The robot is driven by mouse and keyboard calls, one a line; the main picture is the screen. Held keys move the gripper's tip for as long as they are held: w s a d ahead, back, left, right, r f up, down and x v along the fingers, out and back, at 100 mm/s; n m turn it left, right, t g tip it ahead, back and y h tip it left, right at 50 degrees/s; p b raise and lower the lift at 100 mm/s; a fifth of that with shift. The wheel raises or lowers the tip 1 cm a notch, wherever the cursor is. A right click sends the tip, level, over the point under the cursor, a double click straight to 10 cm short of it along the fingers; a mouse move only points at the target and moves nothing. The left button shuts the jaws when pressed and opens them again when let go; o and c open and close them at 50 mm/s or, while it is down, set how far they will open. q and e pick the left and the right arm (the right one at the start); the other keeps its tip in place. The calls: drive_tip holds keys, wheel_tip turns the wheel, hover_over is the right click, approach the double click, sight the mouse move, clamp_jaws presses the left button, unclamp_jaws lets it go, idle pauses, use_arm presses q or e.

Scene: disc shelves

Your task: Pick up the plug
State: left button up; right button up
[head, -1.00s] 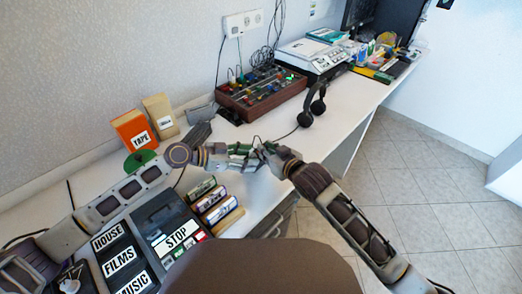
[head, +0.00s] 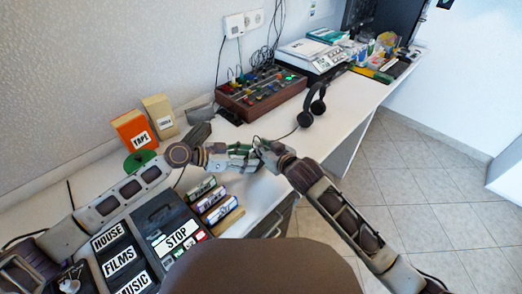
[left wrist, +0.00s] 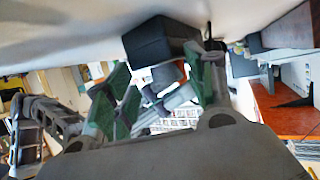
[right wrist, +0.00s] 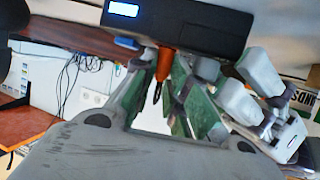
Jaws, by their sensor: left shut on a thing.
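My left gripper (head: 245,152) is out over the desk. In the left wrist view its fingers (left wrist: 165,75) are shut on a black box-shaped device (left wrist: 160,40). The device also shows in the right wrist view, with a lit blue display (right wrist: 123,9). My right gripper (head: 262,148) meets the left one fingertip to fingertip. In the right wrist view its fingers stand apart, with a small orange piece (right wrist: 165,62) between them below the device. This may be the plug; I cannot tell whether the fingers touch it. In the head view the grippers hide the plug.
Black headphones (head: 313,105) lie on the desk, their cable running toward my grippers. A mixer (head: 262,93) stands behind. Cassettes (head: 215,198) and a dark player (head: 170,228) lie in front. Orange (head: 135,130) and tan boxes stand left. The desk centre right is clear.

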clamp_jaws()
drive_tip(key=shift+r, duration=0.1)
wheel_tip(320, 180, up, 10)
idle(0.6)
use_arm(q)
drive_tip(key=o, duration=1.2)
drive_tip(key=shift+o, duration=0.3)
drive_tip(key=v, duration=1.2)
drive_tip(key=shift+r, duration=0.1)
use_arm(e)
drive_tip(key=shift+r, duration=0.1)
